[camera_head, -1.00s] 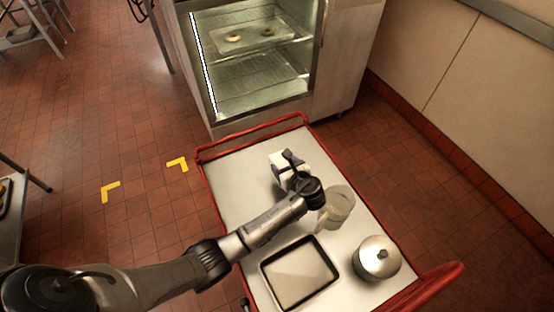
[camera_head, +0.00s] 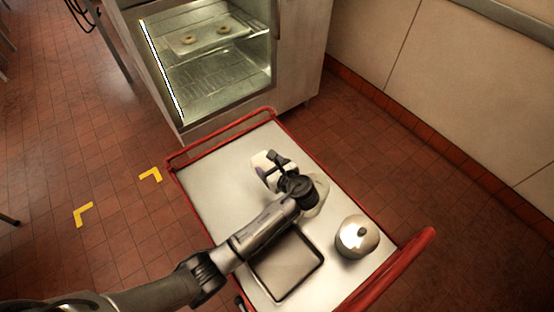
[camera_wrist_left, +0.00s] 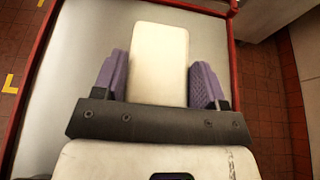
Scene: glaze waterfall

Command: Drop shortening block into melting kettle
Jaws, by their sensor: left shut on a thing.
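My left gripper (camera_head: 270,172) is shut on the shortening block, a whitish rectangular block (camera_head: 260,160), over the far half of the cart. In the left wrist view the block (camera_wrist_left: 158,62) lies between the purple finger pads. A pale see-through container (camera_head: 318,197) stands on the cart, partly hidden under my left wrist. A round silver lidded pot (camera_head: 352,240) stands at the near right of the cart. I cannot tell which of these two is the melting kettle. My right gripper is not in view.
The cart has a light top (camera_head: 215,190) and red rails (camera_head: 215,140). A dark-rimmed tray (camera_head: 288,270) lies on its near part, beside the pot. A glass-fronted cabinet (camera_head: 210,60) with ring-shaped items stands beyond. The cart's far left part is clear.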

